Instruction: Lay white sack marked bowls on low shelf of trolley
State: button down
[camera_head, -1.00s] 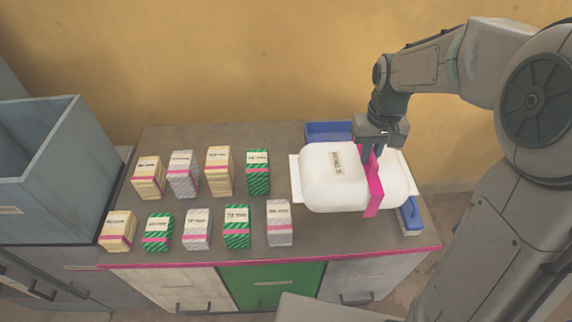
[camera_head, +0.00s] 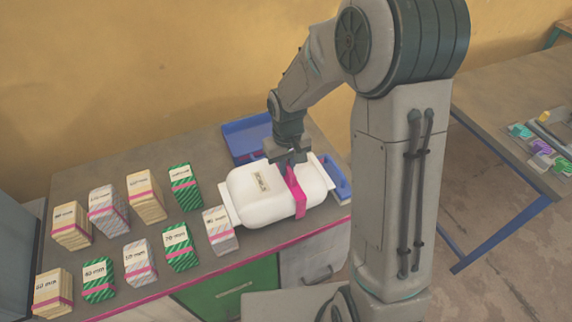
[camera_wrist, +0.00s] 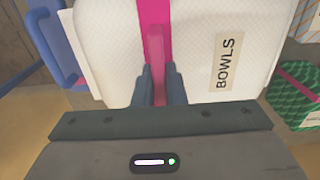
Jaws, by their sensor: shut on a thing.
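The white sack (camera_head: 255,202) lies on the grey counter at its right end, with a pink strap (camera_head: 296,196) around it and a small label on top. In the wrist view the label on the sack (camera_wrist: 195,60) reads BOWLS. My gripper (camera_head: 290,163) is at the strap on top of the sack. In the wrist view my gripper's fingers (camera_wrist: 160,88) are closed on the pink strap. I cannot tell whether the sack is touching the counter. No trolley or low shelf can be made out in these frames.
Several small boxes and striped packets (camera_head: 142,196) stand in two rows left of the sack. A blue tray (camera_head: 245,137) lies behind it, and another blue item (camera_head: 340,182) is at its right. A second table (camera_head: 505,105) with small coloured things stands at the right.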

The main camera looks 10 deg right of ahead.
jog(key=shift+f, duration=0.1)
jog(key=shift+f, duration=0.15)
jog(key=c, duration=1.5)
grip_release()
notch_tip(320, 180, up, 12)
jog(key=s+d+r+m+t, duration=0.1)
jog(key=s+d, duration=0.3)
jog(key=s, duration=0.4)
jog(key=s+d+r+m+t, duration=0.2)
jog(key=s+d+r, duration=0.1)
jog(key=s, duration=0.6)
jog(key=shift+s+d+r+b, duration=0.15)
jog(key=shift+d+r+b, duration=0.15)
jog(key=shift+d, duration=0.55)
jog(key=shift+o, duration=0.5)
jog(key=shift+s+f+m, duration=0.1)
jog(key=shift+s+m, duration=0.15)
jog(key=shift+m, duration=0.05)
